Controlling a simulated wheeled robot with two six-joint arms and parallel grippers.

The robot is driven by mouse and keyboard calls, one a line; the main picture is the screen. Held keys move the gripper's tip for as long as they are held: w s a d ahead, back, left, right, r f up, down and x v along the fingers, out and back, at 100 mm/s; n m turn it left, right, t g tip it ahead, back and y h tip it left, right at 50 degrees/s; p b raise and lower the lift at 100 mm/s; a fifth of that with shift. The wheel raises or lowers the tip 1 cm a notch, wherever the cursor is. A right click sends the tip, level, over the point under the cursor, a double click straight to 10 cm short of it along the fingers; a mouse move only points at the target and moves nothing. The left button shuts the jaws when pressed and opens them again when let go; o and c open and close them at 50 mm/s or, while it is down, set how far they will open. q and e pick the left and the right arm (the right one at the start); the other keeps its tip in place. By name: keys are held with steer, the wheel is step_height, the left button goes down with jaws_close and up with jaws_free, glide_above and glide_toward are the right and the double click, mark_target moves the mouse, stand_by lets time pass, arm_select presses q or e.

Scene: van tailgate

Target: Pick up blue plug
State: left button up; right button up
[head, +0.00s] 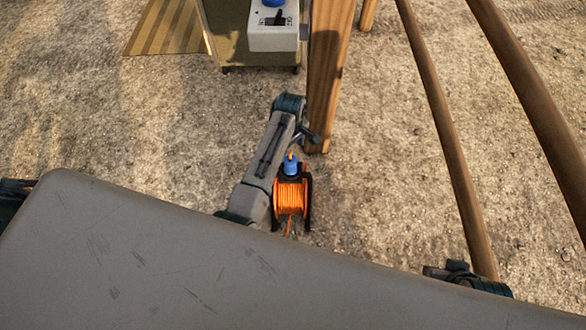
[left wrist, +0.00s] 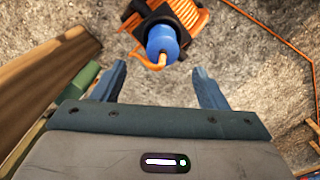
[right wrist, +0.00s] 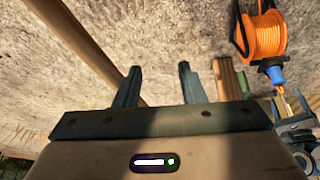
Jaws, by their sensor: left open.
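The blue plug (head: 291,167) sits on top of the orange cable reel (head: 291,197), with a small orange-tan tip. In the left wrist view the plug (left wrist: 162,42) shows just beyond the fingertips, roughly centred between them and not gripped. My left gripper (left wrist: 158,70) is open and empty, close to the plug. In the right wrist view the plug (right wrist: 277,75) and reel (right wrist: 264,36) are at the right, with part of my left gripper near them. My right gripper (right wrist: 158,70) has its fingers apart with nothing between them, away from the plug.
A wooden post (head: 325,80) stands just beyond my left gripper. A grey switch box (head: 274,36) is at the top. Two long wooden poles (head: 445,130) (head: 530,85) slant across the right. An orange cable (left wrist: 270,30) runs along the ground. Sandy ground between post and poles is clear.

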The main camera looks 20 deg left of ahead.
mark_target(291, 157)
arm_select(q)
step_height(291, 157, down, 5)
steer(key=shift+r+b, duration=0.2)
steer(key=shift+b, duration=0.3)
steer(key=shift+s+f+b, duration=0.2)
steer(key=shift+f+b, duration=0.55)
steer(key=shift+f, duration=2.2)
arm_select(e)
steer(key=shift+w+a+f+t+y, duration=0.6)
steer(key=shift+w+a+f+t, duration=0.5)
steer(key=shift+f, duration=0.15)
arm_select(q)
steer(key=shift+c, duration=0.5)
steer(key=c, duration=1.1)
